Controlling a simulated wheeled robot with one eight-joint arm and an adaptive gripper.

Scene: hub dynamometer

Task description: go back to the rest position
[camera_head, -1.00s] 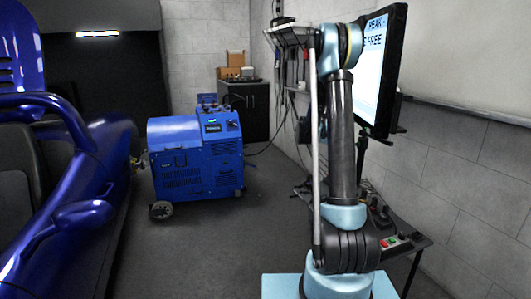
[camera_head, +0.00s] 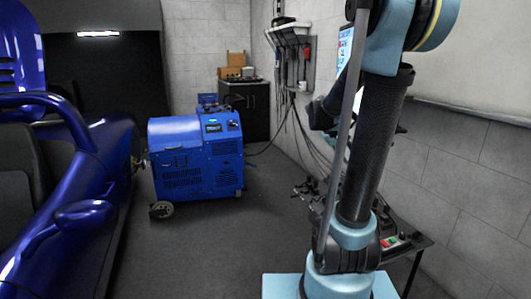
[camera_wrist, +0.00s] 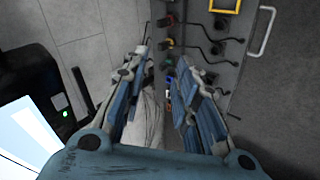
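My gripper (camera_wrist: 166,85) shows in the wrist view with its two blue-and-grey fingers apart. I see nothing held between them. Below the fingers is a grey panel edge with coloured knobs. In the head view my arm stands at the right, and its upper part leans right and out of the top of the picture. My gripper cannot be made out clearly there.
A blue dynamometer unit (camera_head: 195,158) stands on open floor, with a blue car (camera_head: 85,200) at the left. A control desk (camera_head: 408,246) is beside my arm. A wall shelf (camera_head: 290,28) has cables below. A lit screen (camera_wrist: 25,140) is close in the wrist view.

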